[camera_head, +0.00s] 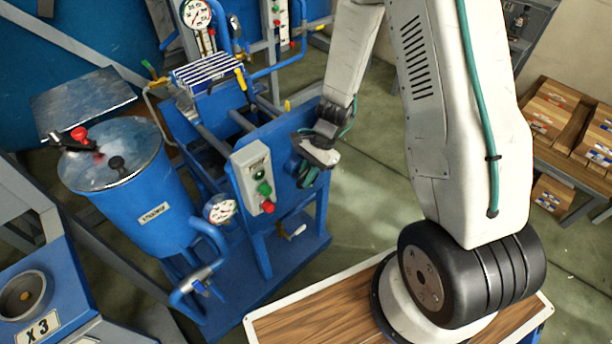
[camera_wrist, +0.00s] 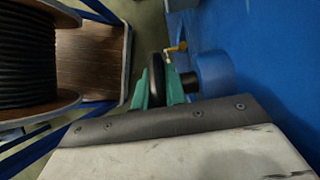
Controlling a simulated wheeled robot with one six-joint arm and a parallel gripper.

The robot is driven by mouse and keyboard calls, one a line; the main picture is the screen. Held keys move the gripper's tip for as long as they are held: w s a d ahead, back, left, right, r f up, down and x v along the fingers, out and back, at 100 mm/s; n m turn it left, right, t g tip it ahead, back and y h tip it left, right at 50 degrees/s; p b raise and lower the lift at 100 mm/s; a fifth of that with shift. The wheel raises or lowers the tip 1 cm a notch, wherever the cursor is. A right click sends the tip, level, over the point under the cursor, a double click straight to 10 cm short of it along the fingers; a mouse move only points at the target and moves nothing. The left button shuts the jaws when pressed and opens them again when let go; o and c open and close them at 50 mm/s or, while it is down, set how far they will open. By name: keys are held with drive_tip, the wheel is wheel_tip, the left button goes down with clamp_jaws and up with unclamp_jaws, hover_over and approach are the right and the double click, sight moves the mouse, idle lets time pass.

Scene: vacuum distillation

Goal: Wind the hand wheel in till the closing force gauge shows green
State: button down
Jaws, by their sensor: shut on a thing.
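The hand wheel (camera_wrist: 157,72) shows edge-on in the wrist view as a dark rim on a short dark shaft beside a round blue housing (camera_wrist: 214,73). My gripper (camera_wrist: 157,88) is shut on its rim, one green finger on each side. In the head view my gripper (camera_head: 308,174) is at the right end of the blue press (camera_head: 285,140), and the wheel is mostly hidden there. Two round white gauges show: one at the top (camera_head: 196,13) and one at the lower front (camera_head: 221,209). I cannot tell which shows closing force, nor whether either needle is in green.
A grey control box (camera_head: 252,177) with green and red buttons is close to the left of my gripper. A blue lidded tank (camera_head: 140,200) stands further left. Crates on a shelf (camera_head: 570,125) are at the far right. Green floor (camera_head: 365,190) is clear right of the press.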

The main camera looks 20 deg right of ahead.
drive_tip(key=c, duration=1.4)
unclamp_jaws()
drive_tip(key=shift+c, duration=0.2)
drive_tip(key=v, duration=0.8)
drive_tip(key=shift+f, duration=0.1)
